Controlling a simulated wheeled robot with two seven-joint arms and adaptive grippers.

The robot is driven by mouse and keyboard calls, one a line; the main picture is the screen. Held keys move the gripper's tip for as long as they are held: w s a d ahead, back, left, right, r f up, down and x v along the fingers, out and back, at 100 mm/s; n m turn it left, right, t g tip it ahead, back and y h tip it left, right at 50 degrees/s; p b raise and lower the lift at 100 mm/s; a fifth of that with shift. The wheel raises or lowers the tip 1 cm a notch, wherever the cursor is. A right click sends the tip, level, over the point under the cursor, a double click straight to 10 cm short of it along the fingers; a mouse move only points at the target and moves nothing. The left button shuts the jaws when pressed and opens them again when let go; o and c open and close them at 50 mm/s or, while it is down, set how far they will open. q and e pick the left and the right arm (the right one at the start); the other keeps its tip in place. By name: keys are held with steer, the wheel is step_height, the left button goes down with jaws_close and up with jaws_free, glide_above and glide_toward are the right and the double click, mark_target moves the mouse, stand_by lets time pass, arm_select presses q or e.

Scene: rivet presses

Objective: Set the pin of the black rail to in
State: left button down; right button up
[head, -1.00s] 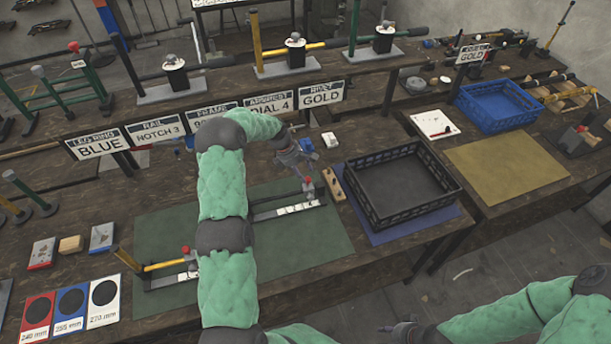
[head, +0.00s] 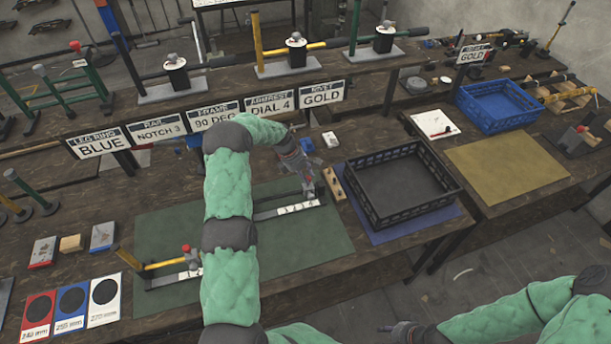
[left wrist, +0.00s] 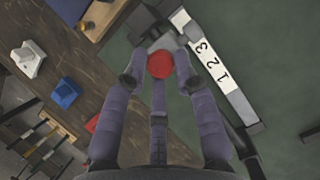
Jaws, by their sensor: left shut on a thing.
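The black rail (head: 262,216) lies on the green mat (head: 300,246), with a white number strip (head: 301,207) along it. My left gripper (head: 309,184) is at the rail's far right end. In the left wrist view its fingers (left wrist: 160,75) are closed around the red pin knob (left wrist: 160,65). The knob is mostly hidden in the head view. Whether the pin sits in or out is unclear. My right gripper (head: 398,330) is low in the head view, away from the table, its jaws unclear.
A second rail with a yellow bar (head: 165,264) lies at the mat's left. A wooden block with holes (head: 333,183) and a black crate (head: 385,212) stand close right of the gripper. A sign reading RAIL NOTCH 3 (head: 159,132) stands behind.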

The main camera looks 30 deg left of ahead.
arm_select(q)
step_height(320, 180, down, 2)
steer(key=shift+s+f+b, duration=0.1)
steer(key=shift+b, duration=0.5)
steer(key=shift+s, duration=0.1)
steer(key=c, duration=1)
jaws_free()
steer(key=shift+c, duration=0.2)
steer(key=shift+o, duration=0.3)
